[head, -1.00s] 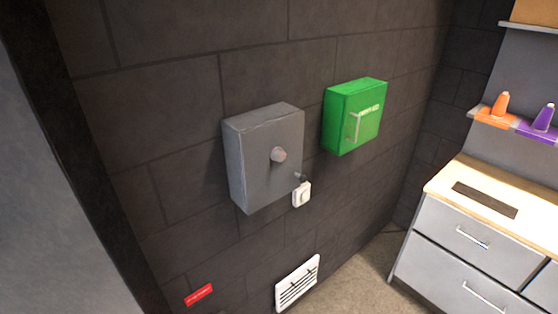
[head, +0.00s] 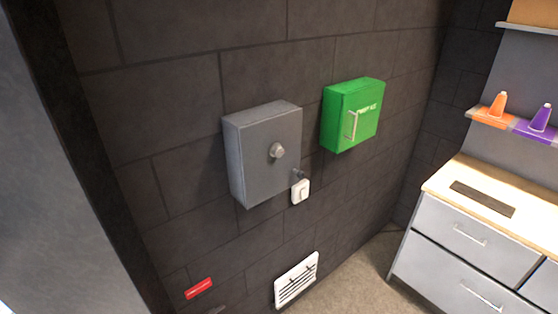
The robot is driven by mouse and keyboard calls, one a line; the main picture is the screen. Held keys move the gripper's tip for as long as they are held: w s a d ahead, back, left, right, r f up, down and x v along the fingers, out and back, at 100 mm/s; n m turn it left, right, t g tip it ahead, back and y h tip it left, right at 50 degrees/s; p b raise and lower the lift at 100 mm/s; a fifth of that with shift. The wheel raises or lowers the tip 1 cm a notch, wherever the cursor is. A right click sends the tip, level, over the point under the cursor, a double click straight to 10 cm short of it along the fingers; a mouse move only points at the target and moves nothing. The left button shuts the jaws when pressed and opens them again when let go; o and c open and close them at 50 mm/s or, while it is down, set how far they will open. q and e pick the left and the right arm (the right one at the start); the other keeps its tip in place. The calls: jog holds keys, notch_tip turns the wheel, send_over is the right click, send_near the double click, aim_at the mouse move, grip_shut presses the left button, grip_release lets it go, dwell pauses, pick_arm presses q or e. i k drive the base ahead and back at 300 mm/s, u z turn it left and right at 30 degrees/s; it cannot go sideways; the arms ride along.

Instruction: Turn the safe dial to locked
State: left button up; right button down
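The grey metal safe (head: 258,172) is a box fixed to the dark block wall, near the middle of the head view. Its round silver dial (head: 277,151) sits on the front face. I cannot read a mark on the dial that tells its setting. A small dark handle or knob (head: 299,175) shows at the safe's lower right edge. The safe door looks shut. Neither of my grippers is in view.
A green first-aid box (head: 350,114) hangs right of the safe. A white switch (head: 300,192) is just below the safe. A white vent (head: 296,280) and a red sign (head: 198,288) are low down. A drawer cabinet (head: 458,232) stands right; a grey surface (head: 50,190) fills the left.

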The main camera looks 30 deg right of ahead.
aim_at(277, 150)
jog(key=z, duration=0.05)
jog(key=k, duration=0.25)
jog(key=z, duration=0.9)
